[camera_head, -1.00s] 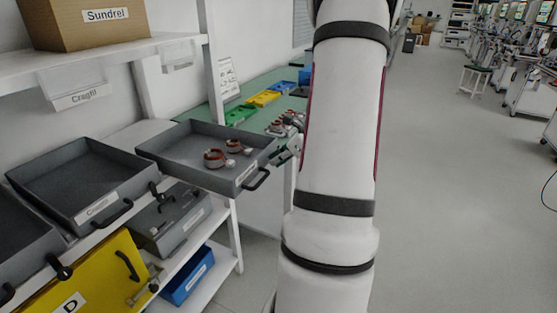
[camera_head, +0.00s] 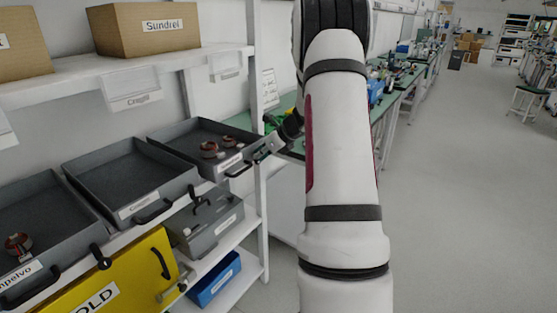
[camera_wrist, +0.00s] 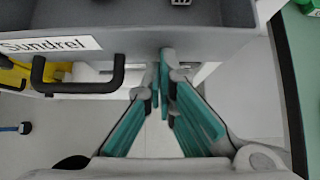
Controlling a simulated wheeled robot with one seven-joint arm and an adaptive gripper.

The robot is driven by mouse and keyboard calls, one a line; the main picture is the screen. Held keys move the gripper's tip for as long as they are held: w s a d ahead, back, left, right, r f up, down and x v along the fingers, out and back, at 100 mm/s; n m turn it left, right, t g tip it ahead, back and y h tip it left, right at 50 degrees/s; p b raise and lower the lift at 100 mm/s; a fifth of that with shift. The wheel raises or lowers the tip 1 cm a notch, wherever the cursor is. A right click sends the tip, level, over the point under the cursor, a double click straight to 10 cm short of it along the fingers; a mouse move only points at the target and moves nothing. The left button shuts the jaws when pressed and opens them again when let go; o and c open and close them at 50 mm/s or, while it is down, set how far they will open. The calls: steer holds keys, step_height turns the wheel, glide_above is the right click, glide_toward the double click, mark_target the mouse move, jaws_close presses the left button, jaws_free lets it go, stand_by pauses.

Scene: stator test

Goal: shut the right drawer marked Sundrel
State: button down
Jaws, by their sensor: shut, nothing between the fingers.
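The right drawer (camera_head: 186,149) is a grey open-topped tray, pulled out, with copper-wound parts (camera_head: 209,149) inside. Its front shows in the wrist view, with a white "Sundrel" label (camera_wrist: 48,45) and a black bar handle (camera_wrist: 78,86). My gripper (camera_wrist: 165,68) is shut and empty, its teal-sided fingers pointing at the drawer front to the right of the handle. The tips appear at or very close to the front's lower edge; contact is unclear. In the head view my gripper (camera_head: 270,146) is at the drawer's right front end.
To the left are another open grey drawer (camera_head: 105,181), empty, and a further one (camera_head: 50,217) with a copper part. A grey case (camera_head: 205,222), a yellow bin (camera_head: 120,278) and a blue bin (camera_head: 214,280) are below.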

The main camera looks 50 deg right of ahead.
mark_target(252, 147)
steer(key=shift+w+a, duration=0.15)
steer(key=shift+w, duration=1.05)
steer(key=shift+w+a, duration=0.1)
steer(key=shift+w, duration=1.05)
steer(key=shift+r, duration=0.1)
